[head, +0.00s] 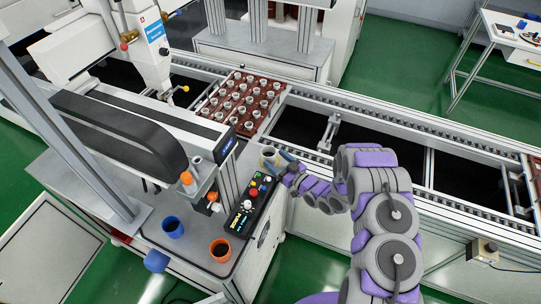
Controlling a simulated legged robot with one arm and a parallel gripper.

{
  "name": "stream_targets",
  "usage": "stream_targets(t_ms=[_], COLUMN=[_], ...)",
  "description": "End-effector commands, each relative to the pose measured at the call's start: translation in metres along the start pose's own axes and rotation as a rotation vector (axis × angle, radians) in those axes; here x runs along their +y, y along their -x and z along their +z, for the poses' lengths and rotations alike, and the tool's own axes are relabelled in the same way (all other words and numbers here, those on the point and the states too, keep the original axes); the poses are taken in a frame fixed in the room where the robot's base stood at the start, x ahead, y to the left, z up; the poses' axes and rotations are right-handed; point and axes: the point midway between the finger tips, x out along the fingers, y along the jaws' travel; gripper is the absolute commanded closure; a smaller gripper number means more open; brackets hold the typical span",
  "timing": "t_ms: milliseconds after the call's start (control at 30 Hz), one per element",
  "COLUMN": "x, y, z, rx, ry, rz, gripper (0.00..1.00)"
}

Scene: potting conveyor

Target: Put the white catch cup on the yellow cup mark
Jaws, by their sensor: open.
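A pale, whitish cup with a dark inside (267,159), which looks like the catch cup, stands upright at the right end of the grey machine top, close to the conveyor. My gripper (281,165) is open at the cup's right side, with its bluish fingers very near it. I cannot tell whether the fingers touch the cup or reach around it. I cannot make out the yellow cup mark; the cup, my gripper or the machine may hide it.
A black control panel (246,208) with coloured buttons lies left of my gripper. A blue cup (173,231) and an orange cup (220,252) stand at the front of the machine top. A brown tray (284,92) of small pots sits on the conveyor (400,155) behind.

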Motion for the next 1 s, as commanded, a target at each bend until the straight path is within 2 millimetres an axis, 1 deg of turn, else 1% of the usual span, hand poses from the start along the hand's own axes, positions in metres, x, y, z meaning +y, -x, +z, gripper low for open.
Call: stream_targets(t_ms=[33,200,400,600,800,867,933,1000], x=[0.002,0.002,0.001,0.001,0.003,0.008,0.018,0.036], y=[0.013,0.044,0.067,0.074,0.074,0.074,0.074,0.076], z=[0.001,-0.001,0.001,0.001,0.0,0.0,0.0,-0.004], rx=[-0.004,0.0,-0.002,-0.002,-0.016,-0.041,-0.099,-0.179], ry=[-0.004,-0.002,-0.002,-0.002,0.007,0.021,0.048,0.089], rz=[0.005,0.004,0.003,0.002,0.005,0.01,0.024,0.048], gripper=[0.26,0.26,0.26,0.26,0.26,0.26,0.26,0.26])
